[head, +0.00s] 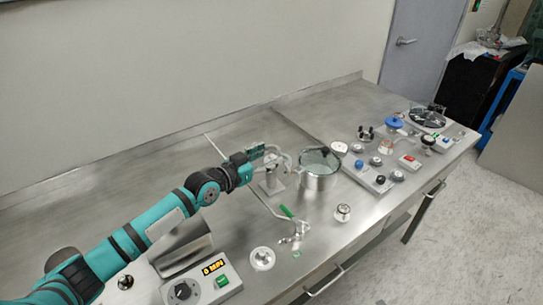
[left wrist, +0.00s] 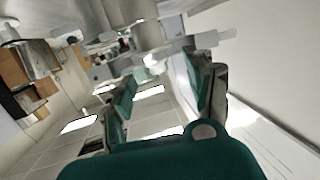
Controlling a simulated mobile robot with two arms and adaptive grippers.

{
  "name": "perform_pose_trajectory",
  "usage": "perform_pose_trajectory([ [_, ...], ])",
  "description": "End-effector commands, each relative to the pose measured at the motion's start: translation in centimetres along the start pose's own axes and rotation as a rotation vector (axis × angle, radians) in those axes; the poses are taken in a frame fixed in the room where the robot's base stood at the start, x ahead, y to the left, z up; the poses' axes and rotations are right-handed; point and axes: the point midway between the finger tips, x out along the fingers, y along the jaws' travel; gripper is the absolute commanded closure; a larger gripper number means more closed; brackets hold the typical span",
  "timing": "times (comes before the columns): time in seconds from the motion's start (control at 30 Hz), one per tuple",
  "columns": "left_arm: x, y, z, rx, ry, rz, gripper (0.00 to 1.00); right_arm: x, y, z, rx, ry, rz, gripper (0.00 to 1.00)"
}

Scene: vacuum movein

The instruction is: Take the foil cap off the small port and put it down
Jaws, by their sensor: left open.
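My left gripper (head: 262,156) reaches in from the left beside the steel vessel (head: 320,178) with a glass top. It is open and shows no object held. A metal fitting on a stand (head: 270,184) is just below the fingers. In the left wrist view the open fingers (left wrist: 160,88) point toward a blurred metal cylinder (left wrist: 148,36), with a small bright piece (left wrist: 155,65) at its near end. I cannot tell whether that piece is the foil cap or touches the fingers. The small port is not clear in the head view. My right gripper is not in view.
A control box with a yellow display (head: 205,284) and a white round dish (head: 262,258) are near the front. The steel bench (head: 130,190) is bare at the back left.

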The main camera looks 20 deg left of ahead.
Motion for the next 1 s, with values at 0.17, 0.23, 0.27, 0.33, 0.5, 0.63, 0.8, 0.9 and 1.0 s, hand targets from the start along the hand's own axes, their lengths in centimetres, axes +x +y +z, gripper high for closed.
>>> perform_pose_trajectory([
  [0.17, 1.14, -0.01, 0.09, 0.000, -0.001, 0.000, 0.45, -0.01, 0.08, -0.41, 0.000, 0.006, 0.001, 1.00],
  [0.23, 1.14, -0.01, 0.12, 0.000, -0.001, 0.000, 0.45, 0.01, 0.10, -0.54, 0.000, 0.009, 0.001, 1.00],
  [0.27, 1.13, 0.00, 0.13, 0.000, -0.001, 0.000, 0.45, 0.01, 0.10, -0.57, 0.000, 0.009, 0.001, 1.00],
  [0.33, 1.12, 0.00, 0.13, 0.000, -0.001, 0.000, 0.45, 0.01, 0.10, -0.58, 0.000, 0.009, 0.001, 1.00],
  [0.5, 1.10, 0.01, 0.14, 0.000, -0.001, 0.000, 0.66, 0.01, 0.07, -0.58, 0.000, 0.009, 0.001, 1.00],
  [0.63, 1.11, 0.11, 0.17, 0.000, -0.001, 0.002, 0.82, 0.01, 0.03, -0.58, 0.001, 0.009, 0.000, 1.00],
  [0.8, 1.13, 0.24, 0.22, -0.002, -0.002, 0.004, 0.82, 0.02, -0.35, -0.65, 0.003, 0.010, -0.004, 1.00],
  [0.9, 1.13, 0.32, 0.25, -0.002, -0.003, 0.005, 0.82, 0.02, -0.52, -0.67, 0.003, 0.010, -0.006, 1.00],
  [1.0, 1.13, 0.39, 0.19, -0.003, -0.003, 0.007, 0.82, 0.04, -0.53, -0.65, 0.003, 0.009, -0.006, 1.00],
])
